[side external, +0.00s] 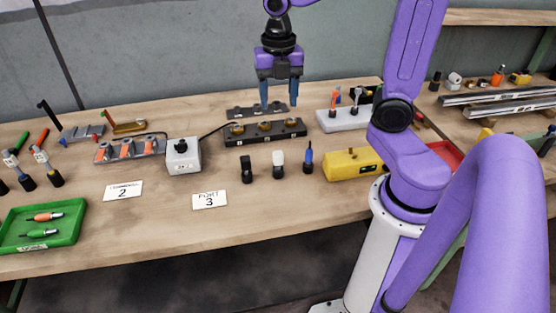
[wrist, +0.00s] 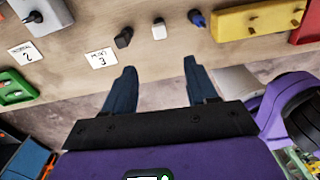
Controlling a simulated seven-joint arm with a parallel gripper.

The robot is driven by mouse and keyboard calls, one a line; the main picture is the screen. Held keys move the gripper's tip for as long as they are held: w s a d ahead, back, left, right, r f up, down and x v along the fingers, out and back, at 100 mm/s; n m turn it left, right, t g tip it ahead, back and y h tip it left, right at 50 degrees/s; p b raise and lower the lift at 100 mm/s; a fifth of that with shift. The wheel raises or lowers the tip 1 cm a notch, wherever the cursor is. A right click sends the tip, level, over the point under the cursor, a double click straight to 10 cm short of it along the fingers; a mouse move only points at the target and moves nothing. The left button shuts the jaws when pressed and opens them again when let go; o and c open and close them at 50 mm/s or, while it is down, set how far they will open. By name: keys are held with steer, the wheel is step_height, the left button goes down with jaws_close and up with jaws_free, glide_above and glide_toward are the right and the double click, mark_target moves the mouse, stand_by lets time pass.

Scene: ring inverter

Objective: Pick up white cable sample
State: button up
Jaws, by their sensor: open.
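The white cable sample (side external: 278,161) stands on the wooden table (side external: 262,212), between a black sample (side external: 246,169) and a blue sample (side external: 308,157). In the wrist view the white sample (wrist: 159,27) shows between the black one (wrist: 123,37) and the blue one (wrist: 197,18). My gripper (side external: 279,104) is open and empty, fingers pointing down, raised above the table behind the samples in the side view. In the wrist view its two fingers (wrist: 161,72) are spread apart, with nothing between them.
A black block with brass fittings (side external: 265,132) stands behind the samples. A yellow box (side external: 354,164) is to their right, and a white switch box (side external: 183,157) and the PORT 3 card (side external: 209,200) are to their left. The table in front is clear.

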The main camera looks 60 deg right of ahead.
glide_toward(278, 153)
steer(key=shift+n, duration=0.3)
steer(key=f, duration=0.5)
steer(key=shift+w+d+f, duration=0.1)
steer(key=shift+w+d, duration=0.05)
steer(key=shift+d, duration=0.15)
steer(key=shift+s+a+f, duration=0.1)
steer(key=shift+a+f, duration=0.05)
steer(key=shift+f, duration=0.8)
steer(key=shift+s+a+f, duration=0.1)
steer(key=shift+a+f, duration=0.05)
steer(key=shift+f, duration=1.55)
steer(key=c, duration=1)
